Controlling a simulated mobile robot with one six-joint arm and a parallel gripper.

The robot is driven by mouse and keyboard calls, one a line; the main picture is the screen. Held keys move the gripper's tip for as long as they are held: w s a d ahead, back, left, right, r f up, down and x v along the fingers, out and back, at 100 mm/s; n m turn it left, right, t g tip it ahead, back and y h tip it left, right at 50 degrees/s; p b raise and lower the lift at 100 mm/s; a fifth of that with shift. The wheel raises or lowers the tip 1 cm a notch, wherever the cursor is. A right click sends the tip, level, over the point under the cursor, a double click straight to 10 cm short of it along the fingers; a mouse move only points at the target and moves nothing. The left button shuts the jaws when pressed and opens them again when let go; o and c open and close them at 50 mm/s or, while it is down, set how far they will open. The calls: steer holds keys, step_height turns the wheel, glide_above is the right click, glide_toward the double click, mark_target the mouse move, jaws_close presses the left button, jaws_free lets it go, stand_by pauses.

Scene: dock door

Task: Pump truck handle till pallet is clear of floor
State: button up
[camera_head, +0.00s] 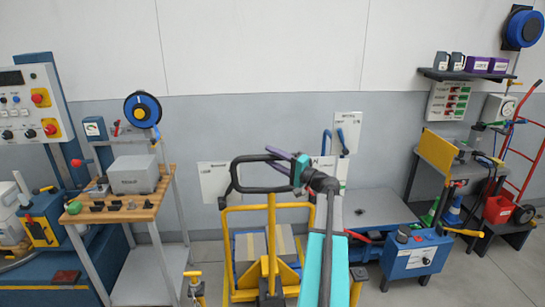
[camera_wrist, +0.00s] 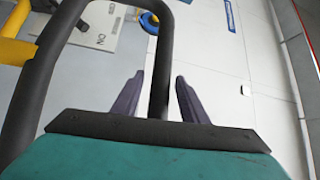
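The truck's black loop handle (camera_head: 233,180) stands atop a yellow frame (camera_head: 262,208) at the lower middle of the head view. My gripper (camera_head: 285,154) is at the handle's right side, its purple fingers pointing left. In the wrist view, one bar of the handle (camera_wrist: 161,75) runs between my gripper's two dark fingers (camera_wrist: 160,78). Light shows on both sides of the bar, so the fingers are open and not clamped on it. Cardboard boxes (camera_head: 250,246) show behind the frame. The pallet's underside and its gap to the floor are hidden.
A wooden-topped bench (camera_head: 150,205) with a grey case stands left. A blue control box (camera_head: 415,258) is right of the truck, beside a grey platform (camera_head: 380,208). A workbench (camera_head: 440,150) and red hand truck (camera_head: 520,150) stand farther right. Some floor is clear at lower right.

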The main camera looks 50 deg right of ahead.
steer(key=c, duration=0.9)
jaws_close()
steer(key=shift+a, duration=0.15)
